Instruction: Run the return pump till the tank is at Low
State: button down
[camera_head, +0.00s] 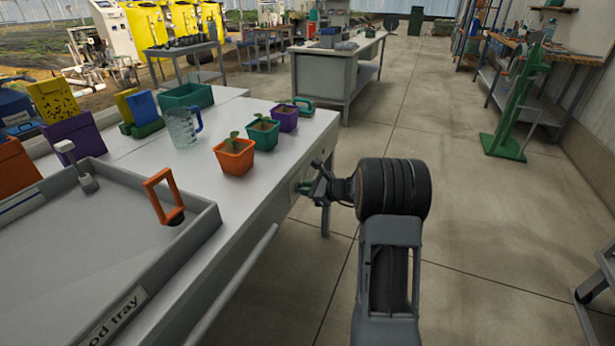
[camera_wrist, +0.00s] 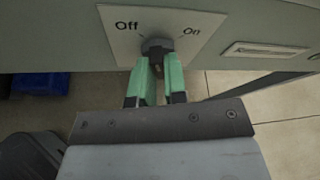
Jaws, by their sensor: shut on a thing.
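In the wrist view, a dark round knob (camera_wrist: 157,45) sits on a pale plate (camera_wrist: 118,48) marked "Off" at upper left and "On" at upper right. My gripper (camera_wrist: 159,64) has its green fingers closed on the knob; they hide part of it, and I cannot tell which way it points. In the head view my gripper (camera_head: 304,187) reaches the front side of the bench. A grey tray (camera_head: 205,230) with a label ending "od tray" stands on the bench at left. No tank level marked Low can be made out.
On the bench (camera_head: 300,128) stand an orange pot (camera_head: 234,157), a green pot (camera_head: 263,134), a purple pot (camera_head: 285,118) and a clear jug (camera_head: 183,127). An orange loop handle (camera_head: 160,195) rises in the tray. The floor at right is open; a green stand (camera_head: 512,110) is farther back.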

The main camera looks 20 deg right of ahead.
jog(key=shift+w+d+m+g+y+p, duration=0.1)
jog(key=shift+m+g+y+p, duration=0.6)
jog(key=shift+m+p, duration=1.1)
jog(key=shift+w+a+m+g+y+p, duration=0.15)
jog(key=shift+m+g+y+p, duration=0.6)
jog(key=shift+p, duration=1.75)
jog(key=shift+w+d+m+g+y+p, duration=0.15)
jog(key=shift+m+g+y+p, duration=0.5)
jog(key=shift+m+p, duration=1.25)
jog(key=shift+t+y+p, duration=0.3)
jog(key=c, duration=1.2)
grip_release()
jog(key=shift+s, duration=0.1)
jog(key=shift+o, duration=0.2)
jog(key=shift+f, duration=0.1)
jog(key=v, duration=1.3)
jog(key=shift+d, duration=0.4)
